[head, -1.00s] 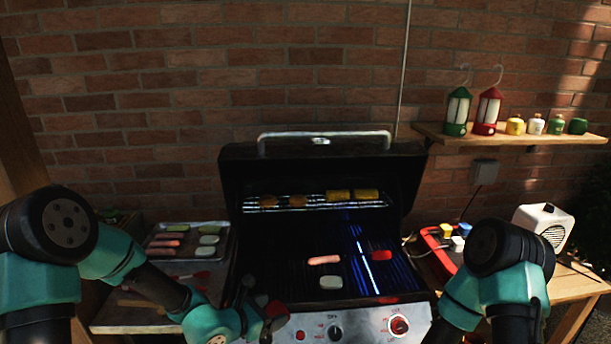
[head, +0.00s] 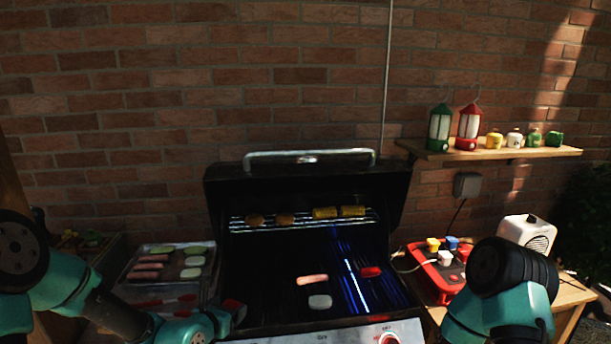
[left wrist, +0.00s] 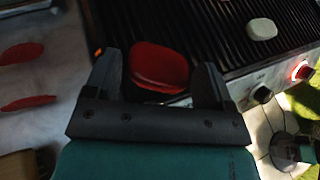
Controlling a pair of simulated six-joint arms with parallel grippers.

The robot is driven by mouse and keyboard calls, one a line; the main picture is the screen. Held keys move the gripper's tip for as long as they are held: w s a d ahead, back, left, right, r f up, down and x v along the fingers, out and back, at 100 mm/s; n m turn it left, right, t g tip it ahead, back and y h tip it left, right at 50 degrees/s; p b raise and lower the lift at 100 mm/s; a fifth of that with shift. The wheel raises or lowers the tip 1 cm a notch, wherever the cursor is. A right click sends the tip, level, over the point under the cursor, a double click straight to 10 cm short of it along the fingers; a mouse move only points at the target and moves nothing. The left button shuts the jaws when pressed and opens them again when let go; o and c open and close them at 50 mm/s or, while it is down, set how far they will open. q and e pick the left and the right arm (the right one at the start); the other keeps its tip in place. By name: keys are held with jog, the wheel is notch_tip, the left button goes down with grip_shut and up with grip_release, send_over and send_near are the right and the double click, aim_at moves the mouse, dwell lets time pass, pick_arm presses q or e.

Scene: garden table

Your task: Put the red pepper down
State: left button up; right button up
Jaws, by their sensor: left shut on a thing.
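My left gripper (head: 226,314) is shut on a red pepper piece (head: 234,309), over the front left edge of the grill. In the left wrist view the pepper (left wrist: 160,66) sits between the two dark fingers of the gripper (left wrist: 160,80). Whether it touches anything below cannot be told. Another red pepper piece (head: 371,272) lies on the right part of the grill grate (head: 285,300). Two more red pieces (head: 188,298) lie on the left side surface, and show in the left wrist view (left wrist: 22,53). My right gripper is out of view.
A pink sausage (head: 312,280) and a pale slice (head: 320,301) lie on the grate. Corn (head: 325,212) and browned pieces are on the upper rack (head: 300,227). A tray (head: 142,279) of sausages and slices is at left. The grate's left part looks bare.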

pick_arm(q)
jog(key=s+d+r+m+g+h, duration=0.2)
jog(key=s+d+m+h, duration=0.2)
jog(key=d, duration=0.7)
jog(key=shift+s+d+r+m+h, duration=0.3)
jog(key=shift+s+d+r+h, duration=0.1)
jog(key=shift+s, duration=0.2)
